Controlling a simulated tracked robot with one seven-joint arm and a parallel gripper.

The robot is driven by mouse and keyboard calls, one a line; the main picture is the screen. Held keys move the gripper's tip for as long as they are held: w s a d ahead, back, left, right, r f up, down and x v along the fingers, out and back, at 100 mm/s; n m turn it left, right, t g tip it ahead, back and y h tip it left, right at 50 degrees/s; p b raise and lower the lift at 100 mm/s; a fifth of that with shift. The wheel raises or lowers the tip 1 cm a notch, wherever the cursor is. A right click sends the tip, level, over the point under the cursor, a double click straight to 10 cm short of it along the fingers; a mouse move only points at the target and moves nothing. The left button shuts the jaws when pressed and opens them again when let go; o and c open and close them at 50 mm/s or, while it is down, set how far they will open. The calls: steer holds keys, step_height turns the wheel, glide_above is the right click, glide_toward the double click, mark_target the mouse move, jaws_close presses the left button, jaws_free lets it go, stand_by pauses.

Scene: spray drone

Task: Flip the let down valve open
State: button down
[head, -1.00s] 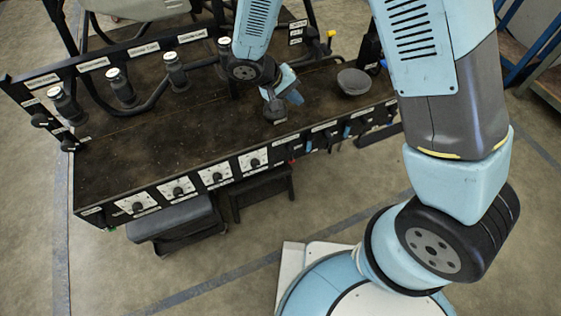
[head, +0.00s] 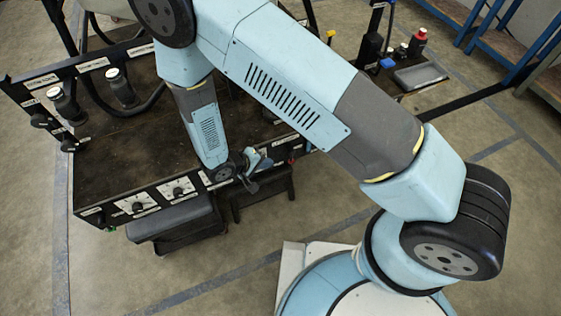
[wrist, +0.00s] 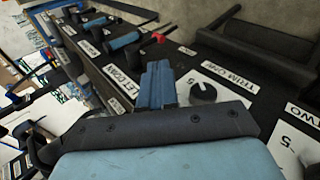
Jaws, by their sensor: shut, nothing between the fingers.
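My gripper (head: 250,180) is at the front edge of the bench in the head view, by the right end of the row of dial plates. In the wrist view its blue fingers (wrist: 157,86) are together with nothing between them. Just beyond them is a partly covered label that seems to read LET DOWN (wrist: 118,82). A dark valve handle with a red part (wrist: 157,38) sticks out from the panel near that label and looks apart from the fingers. Its exact position is hard to tell.
A black trim knob (wrist: 203,92) on a white plate is close right of my fingers in the wrist view. More valves with blue handles (wrist: 124,41) line the panel farther off. A dark step (head: 262,192) stands below the bench edge.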

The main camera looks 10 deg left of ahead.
mark_target(289, 162)
steer(key=x, duration=1)
stand_by(0.3)
